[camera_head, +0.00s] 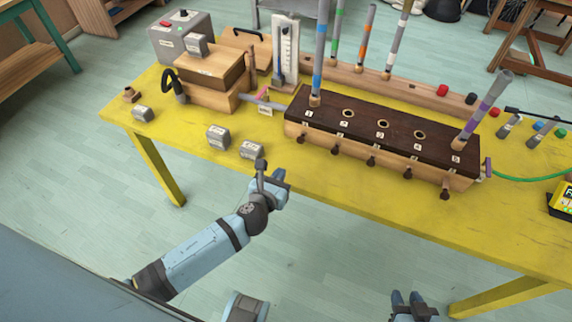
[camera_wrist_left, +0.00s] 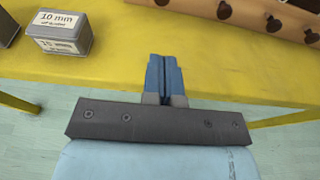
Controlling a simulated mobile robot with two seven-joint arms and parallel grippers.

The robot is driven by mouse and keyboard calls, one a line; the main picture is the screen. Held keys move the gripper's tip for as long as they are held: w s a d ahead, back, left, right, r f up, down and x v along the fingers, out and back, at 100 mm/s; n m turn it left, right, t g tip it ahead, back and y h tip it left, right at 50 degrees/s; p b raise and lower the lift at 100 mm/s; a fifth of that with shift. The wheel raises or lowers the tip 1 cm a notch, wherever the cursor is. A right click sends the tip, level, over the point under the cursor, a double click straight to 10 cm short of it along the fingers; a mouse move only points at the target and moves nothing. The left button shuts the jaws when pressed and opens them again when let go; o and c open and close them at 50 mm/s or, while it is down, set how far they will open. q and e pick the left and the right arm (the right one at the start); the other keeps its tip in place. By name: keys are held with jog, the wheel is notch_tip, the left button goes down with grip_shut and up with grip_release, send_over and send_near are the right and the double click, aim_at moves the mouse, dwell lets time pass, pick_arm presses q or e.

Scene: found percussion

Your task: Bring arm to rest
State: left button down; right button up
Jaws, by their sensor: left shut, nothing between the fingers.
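My left gripper (camera_head: 279,176) is at the near edge of the yellow table, below the small grey blocks in the head view. In the left wrist view its blue fingers (camera_wrist_left: 164,72) are together with nothing between them. A grey block labelled 10 mm (camera_wrist_left: 60,32) stands on the table to their left, apart from them. My right gripper (camera_head: 409,302) shows at the bottom of the head view, in front of the table and away from its objects. Its two fingertips look apart, with nothing seen between them.
The yellow table (camera_head: 240,170) holds a long dark-topped wooden box (camera_head: 372,128) with holes and upright tubes. Grey blocks (camera_head: 218,136) stand near its front edge. A wooden box stack (camera_head: 208,72) is at the back left. Open floor (camera_head: 330,265) lies in front.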

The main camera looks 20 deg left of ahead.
pick_arm(q)
jog(key=shift+s+r, duration=0.1)
jog(key=shift+s, duration=0.3)
jog(key=s+r+n+g+h+p, duration=0.1)
jog(key=s+r+n+g+p, duration=0.1)
jog(key=s+n+p, duration=0.3)
jog(key=s+r+n+g+h+p, duration=0.1)
jog(key=s+n+p, duration=0.4)
jog(key=s+n, duration=0.8)
notch_tip(320, 180, up, 2)
jog(key=n+g, duration=0.1)
jog(key=n, duration=1.4)
jog(key=shift+s+a+r+h+p, duration=0.2)
jog(key=shift+s+h+p, duration=0.1)
jog(key=shift+p, duration=0.1)
